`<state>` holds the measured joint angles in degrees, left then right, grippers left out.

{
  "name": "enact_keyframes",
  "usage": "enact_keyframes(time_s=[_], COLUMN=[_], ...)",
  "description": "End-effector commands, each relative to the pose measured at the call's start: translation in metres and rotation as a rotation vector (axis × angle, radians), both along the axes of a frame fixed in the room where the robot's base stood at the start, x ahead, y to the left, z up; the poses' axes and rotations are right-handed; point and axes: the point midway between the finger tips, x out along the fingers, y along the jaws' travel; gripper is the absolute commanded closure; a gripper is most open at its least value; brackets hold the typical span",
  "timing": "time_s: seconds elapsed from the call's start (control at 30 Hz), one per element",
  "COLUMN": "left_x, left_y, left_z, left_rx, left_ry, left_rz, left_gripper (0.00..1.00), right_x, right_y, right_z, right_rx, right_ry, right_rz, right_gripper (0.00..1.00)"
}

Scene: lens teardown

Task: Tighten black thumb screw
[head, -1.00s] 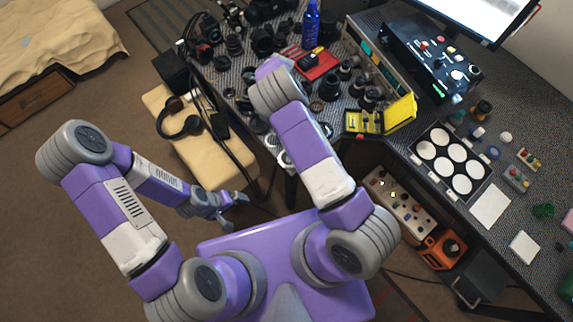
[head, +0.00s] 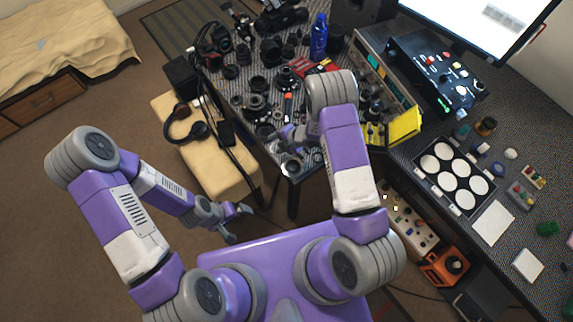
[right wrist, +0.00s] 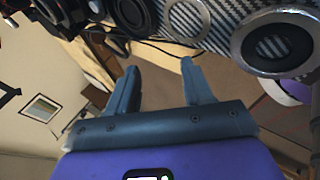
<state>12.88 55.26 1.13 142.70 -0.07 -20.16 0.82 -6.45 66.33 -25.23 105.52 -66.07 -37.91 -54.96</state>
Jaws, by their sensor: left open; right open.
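I cannot pick out the black thumb screw among the small dark parts in either view. My right gripper (head: 281,138) is over the near edge of the lens-covered table, and its jaws are open. In the right wrist view the two dark fingers (right wrist: 158,75) stand apart with nothing between them. Lens parts and silver rings lie just beyond the fingertips there, including a large silver ring (right wrist: 236,45). My left gripper (head: 240,222) is open and empty, low in front of the table and clear of it.
Black lens parts crowd the patterned table. A blue bottle (head: 319,37) stands at the back, and a yellow case (head: 404,125) lies at the right. A cream bench (head: 170,110) with headphones (head: 186,124) stands at the left. A white-disc tray (head: 453,172) lies on the right-hand desk.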

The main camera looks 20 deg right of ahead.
Motion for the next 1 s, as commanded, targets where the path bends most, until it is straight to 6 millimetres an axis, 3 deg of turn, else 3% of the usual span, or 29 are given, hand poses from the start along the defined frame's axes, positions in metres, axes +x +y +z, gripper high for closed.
enact_keyframes(time_s=[0.3, 0.5, 0.7, 1.0], left_x=[0.000, 0.000, 0.000, 0.000], left_y=[0.000, 0.000, 0.000, 0.000], left_z=[-0.001, -0.003, -0.003, -0.003], left_rx=[0.000, 0.000, 0.000, 0.000], left_ry=[0.000, 0.000, 0.000, 0.000], left_rz=[0.000, 0.000, 0.000, 0.000], left_gripper=[0.01, 0.01, 0.01, 0.01], right_x=[-0.046, -0.074, -0.087, -0.089], right_y=[-0.009, -0.010, -0.010, -0.010], right_z=[-0.012, -0.018, -0.020, -0.020], right_rx=[0.200, 0.282, 0.315, 0.319], right_ry=[0.320, 0.477, 0.552, 0.561], right_rz=[-0.575, -0.841, -0.962, -0.978], right_gripper=[0.50, 0.50, 0.50, 0.50])
